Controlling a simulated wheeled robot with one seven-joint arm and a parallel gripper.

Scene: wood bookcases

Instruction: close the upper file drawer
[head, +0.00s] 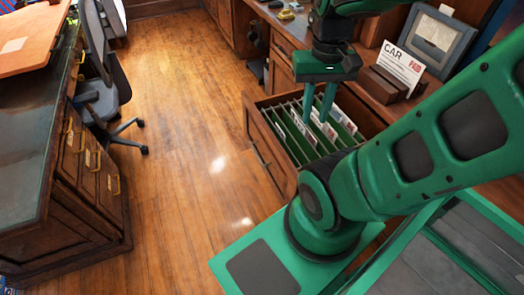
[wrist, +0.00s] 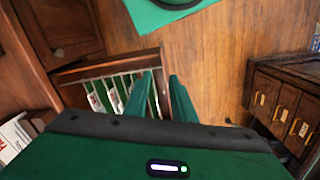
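The file drawer (head: 268,147) is pulled out from the wood cabinet under the counter, its front facing left with a handle on it. It holds several green hanging folders (head: 292,138) with white papers. I cannot tell whether the fingertips touch the drawer or folders. My arm hides the drawer's near right part in the head view.
The counter (head: 375,85) above holds a card holder (head: 400,70) and a framed picture (head: 435,38). A desk with gold-handled drawers (head: 92,165) stands left, with an office chair (head: 105,85) beside it. The wood floor (head: 185,130) between is clear.

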